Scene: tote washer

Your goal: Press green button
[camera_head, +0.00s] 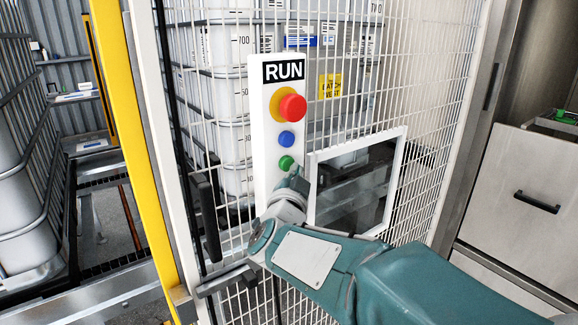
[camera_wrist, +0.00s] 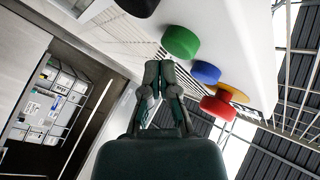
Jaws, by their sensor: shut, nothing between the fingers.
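In the wrist view the green button (camera_wrist: 180,41) stands out from the panel just beyond my fingertips. My gripper (camera_head: 296,175) is just below the green button in the head view and partly overlaps the panel's lower part. In the wrist view my gripper (camera_wrist: 160,66) is shut and empty, its fingers together. A small gap shows between the fingertips and the button, but I cannot tell the exact distance or whether they touch.
Above the green button are a blue button (camera_head: 286,139) and a red mushroom button (camera_head: 292,108) on a yellow base. A white mesh fence (camera_head: 420,110) surrounds the panel. A framed window (camera_head: 398,150) is close on the right, and a black handle (camera_head: 206,215) on the left.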

